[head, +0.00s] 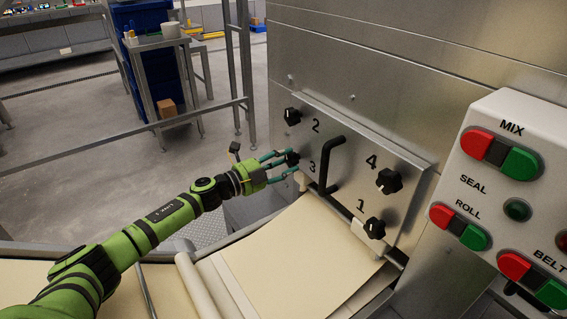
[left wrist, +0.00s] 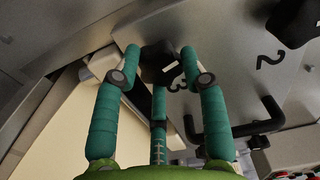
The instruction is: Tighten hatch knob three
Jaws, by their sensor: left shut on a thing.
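The steel hatch (head: 340,200) carries black knobs numbered 1 to 4 and a black bar handle (head: 327,163). Hatch knob three (head: 292,158) is at the hatch's left edge beside the printed 3. My left gripper (head: 284,162) reaches it from the left, with its teal fingers shut on the knob. In the left wrist view the knob (left wrist: 158,58) sits between the fingertips, its white mark showing; the fingers hide part of its sides. My right gripper is not in view.
Knob 2 (head: 292,116) is above, knob 4 (head: 389,181) and knob 1 (head: 375,228) to the right. A control panel (head: 490,130) with red and green buttons stands at the right. A pale dough sheet (head: 290,260) lies below the hatch. A railing (head: 130,135) runs behind my arm.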

